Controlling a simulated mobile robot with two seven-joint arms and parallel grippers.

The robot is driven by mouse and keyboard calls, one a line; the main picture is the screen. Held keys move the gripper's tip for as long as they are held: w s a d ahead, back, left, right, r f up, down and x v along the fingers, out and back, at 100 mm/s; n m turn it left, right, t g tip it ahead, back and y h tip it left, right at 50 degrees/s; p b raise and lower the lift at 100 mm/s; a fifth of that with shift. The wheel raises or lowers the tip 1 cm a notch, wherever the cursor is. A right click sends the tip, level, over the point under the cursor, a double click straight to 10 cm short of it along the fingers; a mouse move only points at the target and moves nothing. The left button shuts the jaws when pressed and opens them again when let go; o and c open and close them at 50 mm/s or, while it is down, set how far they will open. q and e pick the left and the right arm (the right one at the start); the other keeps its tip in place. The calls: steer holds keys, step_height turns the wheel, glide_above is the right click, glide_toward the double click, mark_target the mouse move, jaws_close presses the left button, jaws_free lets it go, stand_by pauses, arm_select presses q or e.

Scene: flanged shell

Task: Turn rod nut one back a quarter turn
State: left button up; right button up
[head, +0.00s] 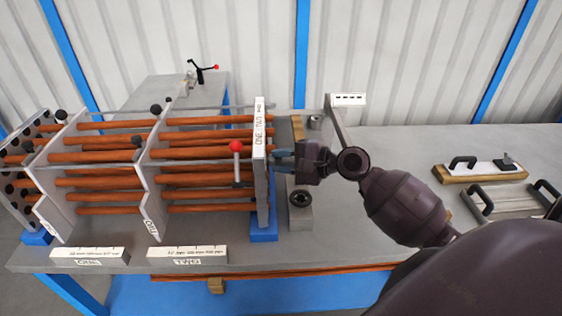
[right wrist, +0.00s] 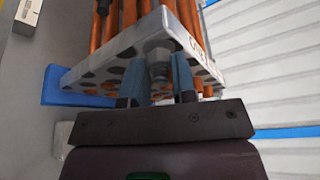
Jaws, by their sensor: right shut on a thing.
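My right gripper (head: 282,155) reaches in from the right to the outer face of the upright end plate (head: 260,190) of the tube bundle. In the right wrist view its two blue fingers (right wrist: 160,82) stand on either side of a grey rod nut (right wrist: 158,52) near the plate's edge and are shut on it. A threaded rod end shows between the fingers. In the head view the nut is hidden by the fingers and plate. The plate's edge carries a label with "ONE" and "TWO". My left gripper is not in view.
Copper-coloured tubes (head: 205,135) run through upright baffle plates (head: 150,190). A red-knobbed lever (head: 236,160) stands close to the end plate. A grey block with a dark ring (head: 300,198) lies below my gripper. Handled plates (head: 485,168) lie on the right of the bench.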

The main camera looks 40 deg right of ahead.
arm_select(q)
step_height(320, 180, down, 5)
steer(key=b, duration=0.4)
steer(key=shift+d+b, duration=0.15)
steer(key=shift+b, duration=0.2)
arm_select(e)
steer(key=n+t, duration=0.1)
steer(key=n, duration=0.3)
steer(key=shift+f+t+y, duration=0.2)
steer(key=shift+t+y, duration=0.1)
steer(key=shift+t, duration=0.1)
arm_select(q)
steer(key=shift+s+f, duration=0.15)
arm_select(e)
steer(key=o, duration=0.9)
steer(key=shift+a, duration=0.1)
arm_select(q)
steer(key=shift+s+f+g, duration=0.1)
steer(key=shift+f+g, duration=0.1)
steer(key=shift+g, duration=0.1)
arm_select(e)
steer(key=shift+r, duration=0.1)
